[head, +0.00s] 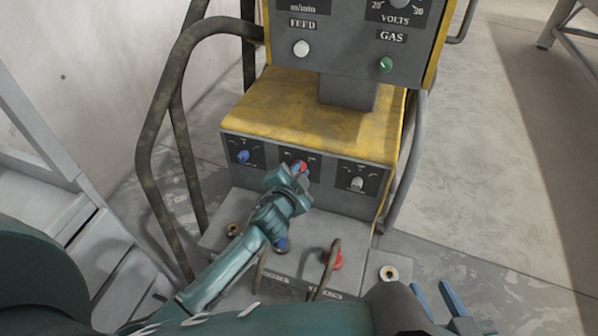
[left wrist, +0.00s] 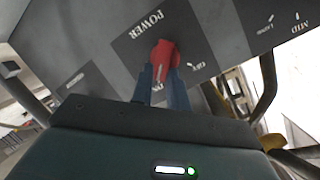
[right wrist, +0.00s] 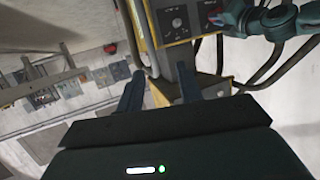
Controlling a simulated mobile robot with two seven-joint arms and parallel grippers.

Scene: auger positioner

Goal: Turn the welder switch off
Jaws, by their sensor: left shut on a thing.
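The welder (head: 300,110) is a grey and yellow machine with a row of knobs on its lower front panel. The switch is a red knob (head: 301,165) in the middle of that row. In the left wrist view the red knob (left wrist: 164,52) sits on a dark plate marked POWER, with ON and OFF labels. A pale pointer mark on it seems to face the ON label. My left gripper (head: 296,171) is shut on the red knob, its blue fingers (left wrist: 163,76) on either side. My right gripper (head: 438,292) is open and empty, low at the right, away from the welder.
A blue knob (head: 243,156) and a grey knob (head: 357,184) flank the switch. Bent guard tubes (head: 152,130) stand at the welder's left. Cables and a red connector (head: 333,259) are below. Clear floor (head: 500,130) lies to the right.

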